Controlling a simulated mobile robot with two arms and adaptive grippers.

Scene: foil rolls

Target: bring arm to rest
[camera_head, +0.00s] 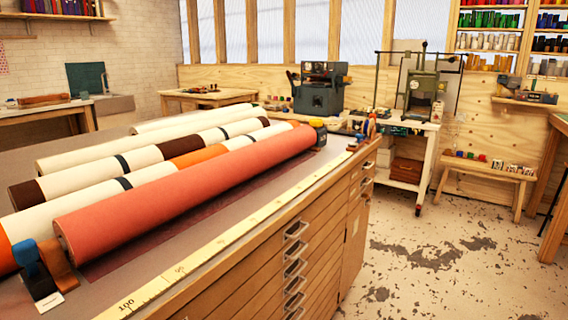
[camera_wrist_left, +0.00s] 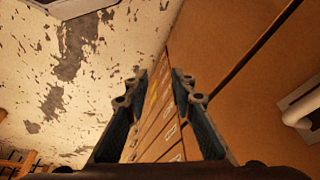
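My left gripper (camera_wrist_left: 158,88) shows in the left wrist view, with its two dark fingers apart and nothing between them. Beyond the fingers are the wooden drawer fronts of a cabinet and the worn floor. Neither arm nor gripper shows in the head view. My right gripper is in neither view. In the head view, a large coral foil roll (camera_head: 190,187) lies on the cabinet top (camera_head: 205,258), beside several cream rolls (camera_head: 150,153) with brown, orange and black bands.
A yellow measuring strip (camera_head: 215,245) runs along the cabinet's front edge, above drawers with metal handles (camera_head: 294,250). Blue and brown holders (camera_head: 45,268) stand at the near left end. A white cart (camera_head: 405,160) with a press stands behind. The floor (camera_head: 440,265) at right is clear.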

